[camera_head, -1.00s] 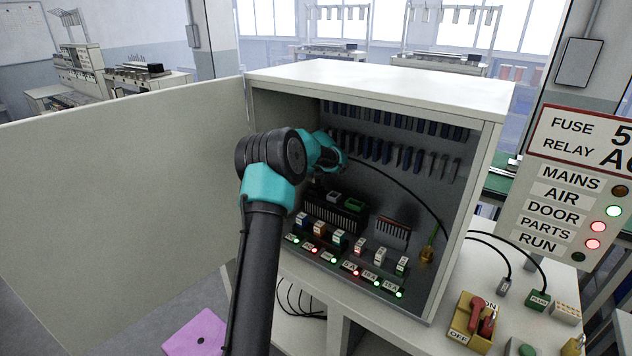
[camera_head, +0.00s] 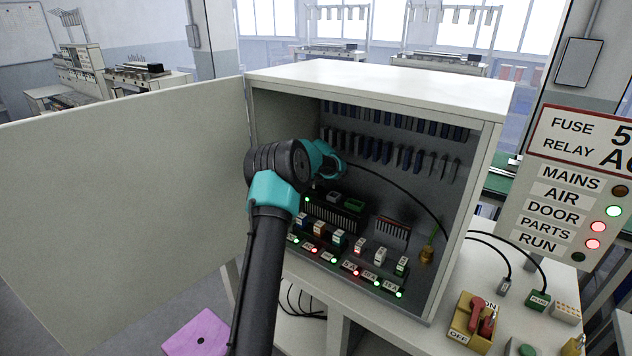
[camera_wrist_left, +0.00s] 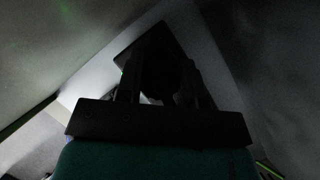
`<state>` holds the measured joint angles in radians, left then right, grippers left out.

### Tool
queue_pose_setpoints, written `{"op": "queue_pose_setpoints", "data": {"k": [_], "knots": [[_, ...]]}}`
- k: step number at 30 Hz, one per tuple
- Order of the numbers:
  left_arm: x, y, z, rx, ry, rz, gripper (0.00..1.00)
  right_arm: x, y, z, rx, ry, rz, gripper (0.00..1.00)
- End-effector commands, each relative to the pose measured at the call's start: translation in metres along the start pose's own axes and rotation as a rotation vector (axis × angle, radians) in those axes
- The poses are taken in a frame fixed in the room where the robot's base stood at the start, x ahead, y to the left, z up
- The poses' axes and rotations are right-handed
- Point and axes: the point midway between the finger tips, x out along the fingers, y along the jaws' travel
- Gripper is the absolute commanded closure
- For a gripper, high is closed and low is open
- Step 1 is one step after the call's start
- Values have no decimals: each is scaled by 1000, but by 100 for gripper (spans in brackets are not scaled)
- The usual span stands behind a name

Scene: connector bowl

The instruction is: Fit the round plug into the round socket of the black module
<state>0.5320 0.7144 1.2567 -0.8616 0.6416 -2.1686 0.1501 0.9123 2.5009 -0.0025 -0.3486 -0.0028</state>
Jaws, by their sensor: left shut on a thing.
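The black module (camera_head: 330,212) is a dark ribbed block on the cabinet's inner floor, with a green part and a grey part on top. A small green light (camera_head: 307,199) shows at its left end. My left arm reaches into the cabinet, its wrist above and behind the module's left part. In the left wrist view my left gripper (camera_wrist_left: 160,78) is shut on a dark rounded thing, probably the round plug (camera_wrist_left: 158,72). A thin black cable (camera_head: 395,182) runs from near that wrist down to the right. The round socket and the plug's tip are hidden. My right gripper is out of view.
The cabinet (camera_head: 380,85) encloses the arm on its sides and top; its door (camera_head: 120,200) stands open at left. Coloured fuses (camera_head: 319,229) with lit labels line the front. A brass fitting (camera_head: 427,255) stands at right. A red switch (camera_head: 476,315) sits outside.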

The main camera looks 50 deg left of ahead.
Motion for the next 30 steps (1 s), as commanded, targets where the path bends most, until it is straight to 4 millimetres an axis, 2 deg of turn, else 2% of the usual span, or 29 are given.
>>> {"op": "queue_pose_setpoints", "data": {"k": [11,12,19,30], "knots": [[3,0,-2,0,-1,0,89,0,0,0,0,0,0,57],[3,0,-1,0,-1,0,62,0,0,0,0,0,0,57],[2,0,-1,0,-1,0,40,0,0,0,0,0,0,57],[-2,0,1,0,-1,-1,40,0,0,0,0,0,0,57]]}}
